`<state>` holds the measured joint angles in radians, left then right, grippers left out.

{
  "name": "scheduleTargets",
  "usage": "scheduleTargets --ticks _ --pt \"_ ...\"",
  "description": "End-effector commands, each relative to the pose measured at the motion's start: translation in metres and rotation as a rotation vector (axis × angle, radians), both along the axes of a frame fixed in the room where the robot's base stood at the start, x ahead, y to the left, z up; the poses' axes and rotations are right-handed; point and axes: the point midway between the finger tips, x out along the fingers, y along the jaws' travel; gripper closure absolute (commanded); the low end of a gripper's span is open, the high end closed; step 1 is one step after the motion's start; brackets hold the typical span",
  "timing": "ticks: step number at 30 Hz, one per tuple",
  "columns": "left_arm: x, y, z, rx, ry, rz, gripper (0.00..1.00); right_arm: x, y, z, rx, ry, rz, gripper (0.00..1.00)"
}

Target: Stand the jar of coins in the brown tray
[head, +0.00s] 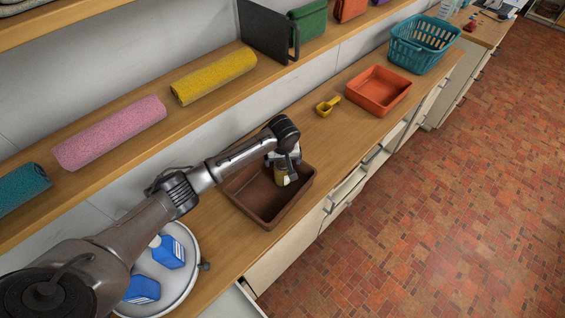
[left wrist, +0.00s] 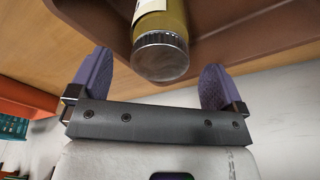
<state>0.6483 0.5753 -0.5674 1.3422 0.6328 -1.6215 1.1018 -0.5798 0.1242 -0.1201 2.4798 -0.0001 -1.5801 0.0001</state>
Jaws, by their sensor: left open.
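The jar of coins (head: 281,178) is inside the brown tray (head: 265,221), towards its far right part, and looks upright. Its yellowish body, pale label and metal lid (left wrist: 160,57) show in the left wrist view, where the tray (left wrist: 265,42) lies behind it. The jar's base is cut off there and small in the head view, so its contact with the tray floor is hard to tell. My left gripper (left wrist: 156,70) is open, its purple fingers apart on both sides of the lid. In the head view this gripper (head: 285,160) is just above the jar. My right gripper is not in view.
A yellow scoop (head: 327,106) and an orange tray (head: 378,91) lie farther along the counter, with a teal basket (head: 424,45) beyond. A round white tub (head: 184,284) with blue packages (head: 169,252) is on the near side. A shelf with rolled towels (head: 110,132) runs behind.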

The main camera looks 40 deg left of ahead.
Motion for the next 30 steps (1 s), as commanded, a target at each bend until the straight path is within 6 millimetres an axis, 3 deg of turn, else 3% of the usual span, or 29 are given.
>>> scheduleTargets --ticks 6,12,18,30 --pt "-0.004 -0.005 0.043 -0.001 -0.003 -0.001 0.04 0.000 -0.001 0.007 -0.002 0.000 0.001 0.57" --pt "-0.006 -0.008 0.068 -0.002 -0.002 0.000 0.04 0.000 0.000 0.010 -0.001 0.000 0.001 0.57" --pt "-0.008 -0.009 0.079 -0.001 -0.001 0.001 0.04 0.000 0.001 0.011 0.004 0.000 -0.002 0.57" --pt "-0.008 -0.009 0.080 -0.001 -0.001 0.000 0.04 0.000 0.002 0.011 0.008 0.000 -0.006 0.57"
